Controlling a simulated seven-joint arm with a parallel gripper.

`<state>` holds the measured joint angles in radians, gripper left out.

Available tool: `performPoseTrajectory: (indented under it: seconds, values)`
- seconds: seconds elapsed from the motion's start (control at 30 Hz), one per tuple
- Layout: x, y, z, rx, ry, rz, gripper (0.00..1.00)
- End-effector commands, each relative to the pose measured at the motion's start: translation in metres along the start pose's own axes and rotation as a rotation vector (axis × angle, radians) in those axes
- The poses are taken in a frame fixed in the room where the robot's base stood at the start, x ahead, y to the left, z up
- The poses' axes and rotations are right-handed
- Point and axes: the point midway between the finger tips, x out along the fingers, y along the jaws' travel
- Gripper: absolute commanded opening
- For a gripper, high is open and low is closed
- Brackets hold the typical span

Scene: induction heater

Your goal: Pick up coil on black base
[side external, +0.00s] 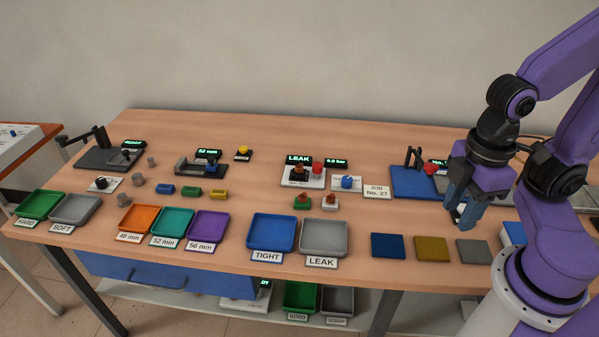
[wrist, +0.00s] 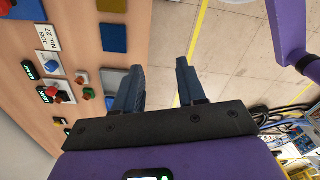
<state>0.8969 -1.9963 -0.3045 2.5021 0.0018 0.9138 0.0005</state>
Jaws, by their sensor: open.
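I cannot make out a coil on a black base in either view; it may be hidden behind my arm or out of frame. My gripper (side external: 461,214) is above the right part of the table, in front of the blue fixture plate (side external: 412,184). Its fingers point down and are apart. In the wrist view my gripper (wrist: 157,72) is open, with nothing between the fingers; floor and the table's edge show beyond them.
Blue, ochre and grey squares (side external: 431,249) lie along the front edge. Labelled trays, such as the LEAK tray (side external: 324,237), fill the front left and middle. Small fittings on green and white bases (side external: 303,202) stand behind them. A red knob (side external: 431,169) is near my gripper.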

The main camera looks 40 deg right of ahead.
Motion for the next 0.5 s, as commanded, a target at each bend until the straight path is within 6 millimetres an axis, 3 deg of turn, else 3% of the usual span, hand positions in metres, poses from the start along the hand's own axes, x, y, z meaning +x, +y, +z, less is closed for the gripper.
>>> performPoseTrajectory:
  seconds: [0.17, 0.27, 0.5]
  values:
    - [0.000, 0.002, -0.003, -0.005, -0.006, 0.006, 0.40]
    - [0.001, 0.012, -0.014, -0.032, -0.033, 0.034, 0.40]
    - [0.011, 0.069, -0.076, -0.187, -0.191, 0.181, 0.40]
